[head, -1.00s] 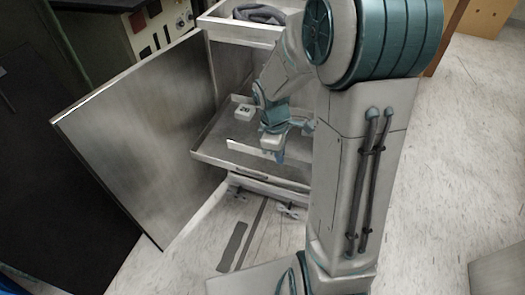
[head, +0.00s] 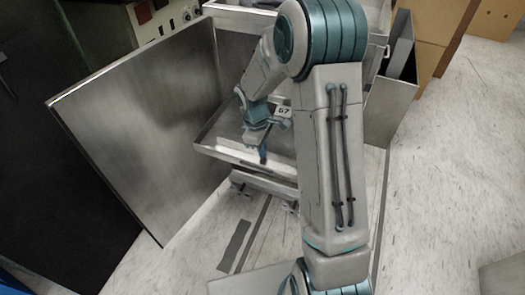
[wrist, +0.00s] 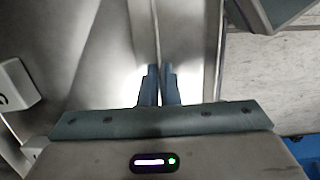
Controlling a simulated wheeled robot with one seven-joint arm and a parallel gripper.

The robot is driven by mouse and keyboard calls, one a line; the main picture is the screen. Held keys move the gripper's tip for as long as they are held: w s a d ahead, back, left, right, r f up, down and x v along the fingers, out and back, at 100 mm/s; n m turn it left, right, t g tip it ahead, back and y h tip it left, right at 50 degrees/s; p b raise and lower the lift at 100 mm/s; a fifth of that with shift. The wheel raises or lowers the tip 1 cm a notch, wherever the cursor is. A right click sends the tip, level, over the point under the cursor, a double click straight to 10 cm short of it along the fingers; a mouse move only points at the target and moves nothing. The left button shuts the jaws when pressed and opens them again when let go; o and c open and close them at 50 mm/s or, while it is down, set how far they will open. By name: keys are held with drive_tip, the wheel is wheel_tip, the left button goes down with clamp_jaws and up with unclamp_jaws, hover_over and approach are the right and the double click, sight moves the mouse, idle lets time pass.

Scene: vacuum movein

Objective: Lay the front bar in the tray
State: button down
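The tray (head: 208,135) is a shallow metal drawer, pulled out of the cabinet in the head view. The front bar (head: 238,156) is a pale, narrow strip lying lengthwise along the tray's front side. Whether it rests on the tray floor I cannot tell. My gripper (head: 263,155) points down at the bar's right part. In the wrist view the bar (wrist: 145,30) runs up from between my gripper's fingers (wrist: 160,85), which are close together on it. My arm hides the tray's right end.
A white block marked 67 (head: 284,112) is behind my gripper. A white block (wrist: 15,85) shows at the wrist view's left. The open metal door (head: 140,130) stands left of the tray. A grey bin (head: 393,100) stands right of my arm.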

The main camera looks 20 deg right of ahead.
drive_tip(key=shift+r, duration=0.1)
drive_tip(key=c, duration=1.7)
unclamp_jaws()
wheel_tip(320, 180, up, 12)
drive_tip(key=w+a+p, duration=0.1)
drive_tip(key=p, duration=0.3)
drive_tip(key=s+r+m, duration=0.2)
drive_tip(key=s+m, duration=0.1)
drive_tip(key=s, duration=0.4)
drive_tip(key=s+r+m+t+y, duration=0.1)
drive_tip(key=s+r+m, duration=0.2)
drive_tip(key=s, duration=0.4)
drive_tip(key=s+d+r+m+t, duration=0.1)
drive_tip(key=s+r+m, duration=0.1)
drive_tip(key=s+m, duration=0.2)
drive_tip(key=shift+s+r+m, duration=0.15)
drive_tip(key=shift+s, duration=0.75)
drive_tip(key=shift+s+r+m, duration=0.1)
drive_tip(key=shift+s+m, duration=0.05)
drive_tip(key=shift+s, duration=0.75)
